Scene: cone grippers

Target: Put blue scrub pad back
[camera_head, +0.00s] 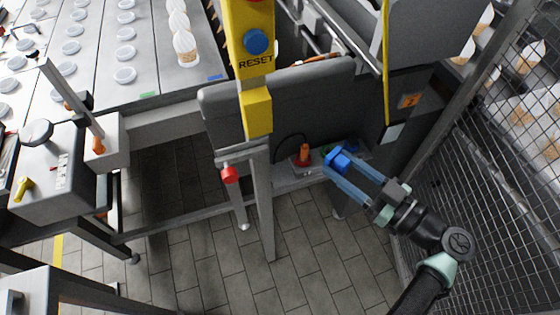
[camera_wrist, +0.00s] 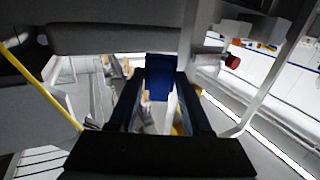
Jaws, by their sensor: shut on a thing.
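The blue scrub pad (camera_head: 339,159) is between the fingertips of my gripper (camera_head: 345,167), in front of the dark machine panel. My gripper is shut on it. In the wrist view the blue pad (camera_wrist: 160,78) is a dark blue block between the two finger ends, below a grey horizontal beam. In the head view the pad is close to a low grey ledge (camera_head: 285,184); I cannot tell whether it touches the ledge. The pad and fingers hide part of the ledge.
An orange-topped item (camera_head: 304,153) stands on the ledge left of the pad. A yellow post with a RESET button (camera_head: 255,42) and a red knob (camera_head: 230,174) are further left. A mesh fence (camera_head: 480,150) closes the right side. Tiled floor (camera_head: 310,260) is clear below.

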